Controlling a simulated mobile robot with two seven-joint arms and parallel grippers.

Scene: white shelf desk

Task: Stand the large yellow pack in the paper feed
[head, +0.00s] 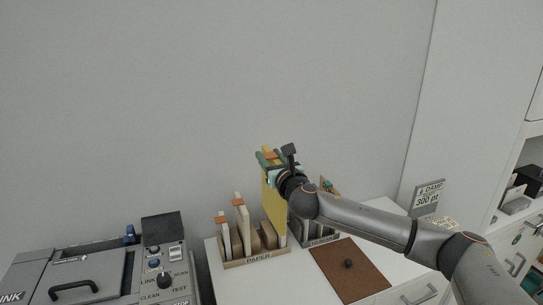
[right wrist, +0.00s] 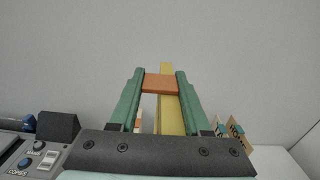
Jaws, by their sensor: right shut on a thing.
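The large yellow pack (head: 275,205) is upright at the right end of the holder marked PAPER (head: 255,261). Its lower end reaches down among the holder's slots; I cannot tell whether it rests on the bottom. My right gripper (head: 268,158) is shut on the top of the pack. In the right wrist view, the green fingers of the right gripper (right wrist: 160,84) close on an orange piece (right wrist: 160,82) at the pack's top, and the yellow pack (right wrist: 169,112) shows behind. My left gripper is not in view.
White and tan packs with orange tops (head: 242,215) stand in the holder's left slots. A second rack (head: 322,240) stands at its right, partly behind my arm. A brown mat (head: 349,269) with a dark knob lies in front. A grey machine (head: 85,275) is at the left.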

